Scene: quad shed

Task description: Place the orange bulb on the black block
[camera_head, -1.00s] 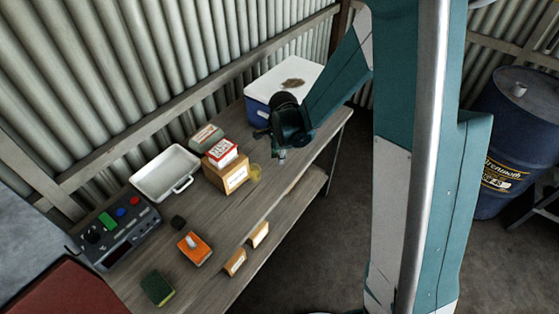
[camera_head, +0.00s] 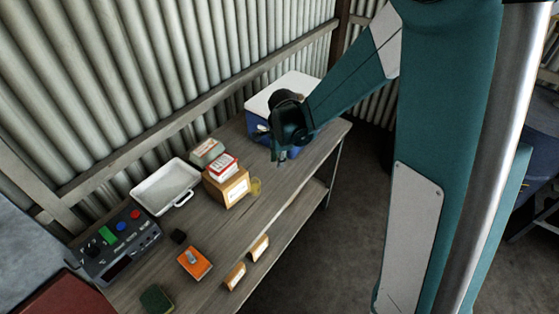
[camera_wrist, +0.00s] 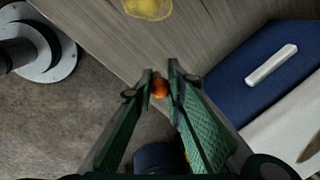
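The orange bulb (camera_wrist: 159,88) shows in the wrist view as a small round orange thing between my two fingertips, touched on both sides. My gripper (camera_wrist: 160,80) is shut on it. In the head view my gripper (camera_head: 279,158) is above the far right part of the bench, in front of the blue cooler, and the bulb cannot be made out there. The black block (camera_head: 178,236) is a small dark cube on the bench, well to the left of my gripper, between the white tray and the orange box. Its top looks bare.
The bench (camera_head: 300,185) also holds a white tray (camera_head: 136,196), a cardboard box (camera_head: 228,189) with a red-and-white box (camera_head: 223,164) on it, a yellowish glass (camera_head: 256,187), an orange box (camera_head: 195,262), a control panel (camera_head: 115,245), a green sponge (camera_head: 157,299) and the cooler (camera_head: 262,118).

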